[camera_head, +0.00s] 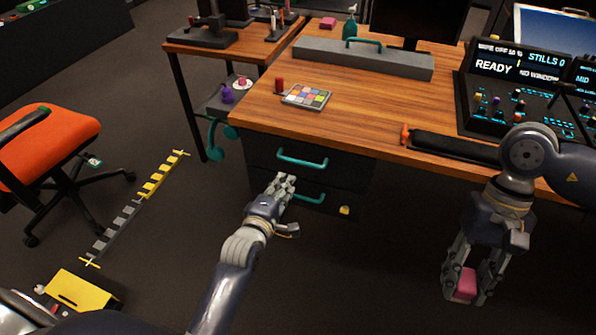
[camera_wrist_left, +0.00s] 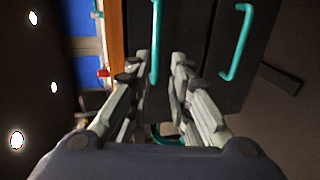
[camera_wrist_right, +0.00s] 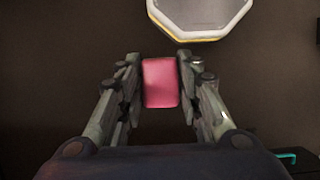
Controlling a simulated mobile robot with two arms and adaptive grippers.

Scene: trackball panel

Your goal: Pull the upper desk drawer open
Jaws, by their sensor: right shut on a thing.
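The dark drawer unit under the desk has an upper drawer (camera_head: 345,170) with a teal handle (camera_head: 302,162). A lower teal handle (camera_head: 312,199) sits beneath it. The upper drawer looks closed. My left gripper (camera_head: 284,180) is open in front of the unit, just below the upper handle in the head view. In the left wrist view the upper handle (camera_wrist_left: 155,40) lines up with the gap between the fingers, close to one fingertip; I cannot tell whether they touch. The lower handle (camera_wrist_left: 238,45) is off to the side. My right gripper (camera_head: 467,280) is shut on a pink block (camera_wrist_right: 160,82).
The wooden desk (camera_head: 360,125) carries a colour chart (camera_head: 307,97), a grey case (camera_head: 362,61) and a control panel (camera_head: 525,95). An orange chair (camera_head: 45,140) stands at the left. A small yellow thing (camera_head: 344,210) is low near the drawers. Floor is clear before them.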

